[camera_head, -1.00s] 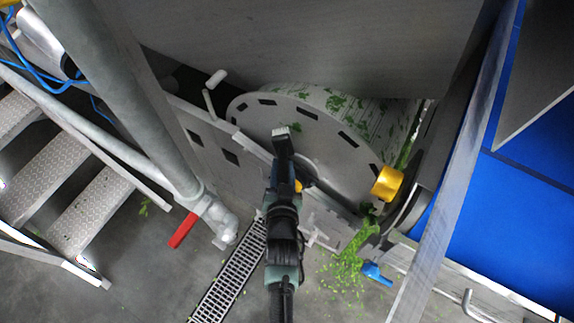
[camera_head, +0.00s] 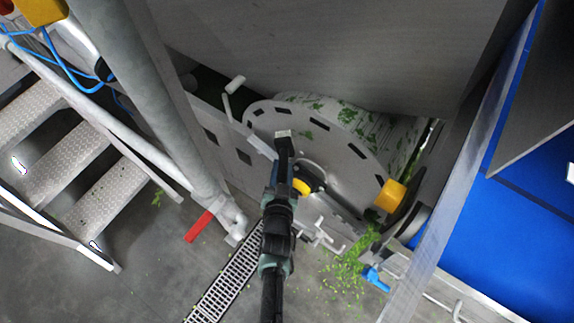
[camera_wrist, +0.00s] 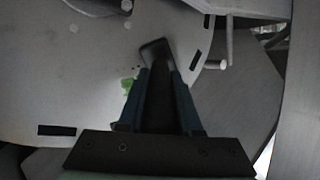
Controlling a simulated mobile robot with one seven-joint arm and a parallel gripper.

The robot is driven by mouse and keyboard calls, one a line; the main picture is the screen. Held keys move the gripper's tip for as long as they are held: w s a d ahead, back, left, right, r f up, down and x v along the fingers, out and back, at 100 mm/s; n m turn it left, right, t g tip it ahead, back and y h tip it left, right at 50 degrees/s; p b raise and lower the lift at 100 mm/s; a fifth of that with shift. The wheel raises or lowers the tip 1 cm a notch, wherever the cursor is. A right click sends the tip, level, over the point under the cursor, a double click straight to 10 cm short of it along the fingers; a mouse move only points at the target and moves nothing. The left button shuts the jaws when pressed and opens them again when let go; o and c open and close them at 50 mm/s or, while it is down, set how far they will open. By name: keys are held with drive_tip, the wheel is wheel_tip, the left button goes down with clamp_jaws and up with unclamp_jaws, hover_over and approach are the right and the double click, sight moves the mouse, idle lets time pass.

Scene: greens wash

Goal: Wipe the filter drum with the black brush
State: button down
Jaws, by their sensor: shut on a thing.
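The filter drum (camera_head: 325,148) is a big grey disc with dark slots around its rim and a pale curved side dotted with green leaf bits. Its flat face also fills the left of the wrist view (camera_wrist: 60,65), with a green scrap on it. My gripper (camera_head: 280,178) is in front of the disc's left part. It is shut on the black brush (camera_wrist: 157,85), which points forward from between the fingers. In the head view the brush (camera_head: 284,146) overlaps the disc face. I cannot tell whether it touches the drum.
A grey post and metal stairs (camera_head: 75,165) stand on the left, with a red handle (camera_head: 198,226). Leaf bits (camera_head: 345,272) lie near the floor grate (camera_head: 226,277). A grey panel overhangs the drum.

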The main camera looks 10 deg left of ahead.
idle(0.3)
drive_tip(key=shift+w+r+p, duration=0.3)
drive_tip(key=shift+r+p, duration=0.05)
drive_tip(key=shift+r, duration=0.35)
drive_tip(key=shift+d, duration=0.15)
drive_tip(key=shift+s+d+f+b, duration=0.15)
drive_tip(key=shift+s+d+b, duration=0.1)
drive_tip(key=shift+d+b, duration=0.25)
drive_tip(key=shift+s+d+b, duration=0.25)
drive_tip(key=shift+d+b, duration=0.05)
drive_tip(key=shift+d, duration=0.3)
